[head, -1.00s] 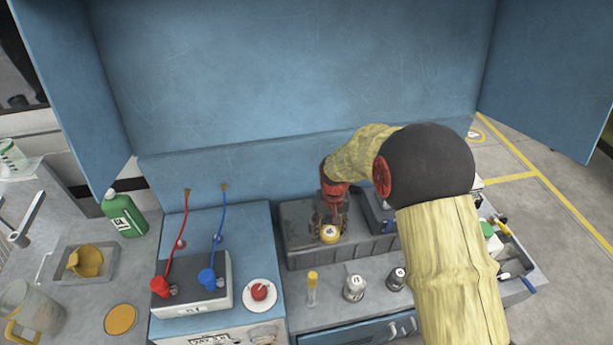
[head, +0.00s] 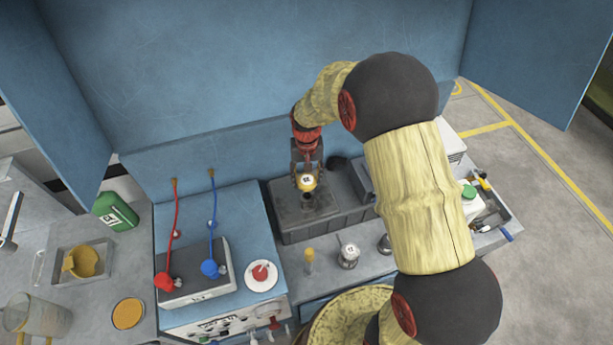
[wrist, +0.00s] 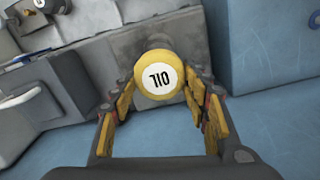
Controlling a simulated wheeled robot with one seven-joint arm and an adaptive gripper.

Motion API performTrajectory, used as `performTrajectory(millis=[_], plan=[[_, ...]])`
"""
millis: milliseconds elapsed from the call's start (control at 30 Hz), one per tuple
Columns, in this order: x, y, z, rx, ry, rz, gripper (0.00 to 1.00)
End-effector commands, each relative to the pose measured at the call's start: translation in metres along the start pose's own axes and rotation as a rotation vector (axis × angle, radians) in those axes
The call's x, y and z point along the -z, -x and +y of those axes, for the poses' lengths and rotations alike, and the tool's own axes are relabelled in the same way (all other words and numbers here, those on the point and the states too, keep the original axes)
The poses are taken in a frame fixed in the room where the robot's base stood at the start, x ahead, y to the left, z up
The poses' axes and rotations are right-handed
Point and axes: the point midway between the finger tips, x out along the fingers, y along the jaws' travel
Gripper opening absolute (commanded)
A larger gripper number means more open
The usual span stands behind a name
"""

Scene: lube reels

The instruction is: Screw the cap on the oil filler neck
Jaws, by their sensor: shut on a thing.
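My gripper (head: 307,172) is shut on the yellow cap (head: 307,182), which has a white round label. In the head view the cap is over the dark grey box (head: 325,222) at the back of the bench. I cannot make out the oil filler neck for certain; it may be hidden under the cap or gripper. I cannot tell whether the cap touches anything below.
A blue wall panel (head: 270,75) rises close behind the box. Left stand a pump unit with red and blue hoses (head: 195,290) and a saucer (head: 262,285) with a red thing. Small bottles (head: 348,254) stand in front. A tool tray (head: 487,215) is at right.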

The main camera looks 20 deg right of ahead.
Motion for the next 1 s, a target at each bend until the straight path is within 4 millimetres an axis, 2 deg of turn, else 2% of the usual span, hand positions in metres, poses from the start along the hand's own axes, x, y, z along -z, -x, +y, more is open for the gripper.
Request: performTrajectory(millis=[1000], plan=[[0.0,-0.052,0.0,0.0,0.0,-0.001,0.21]])
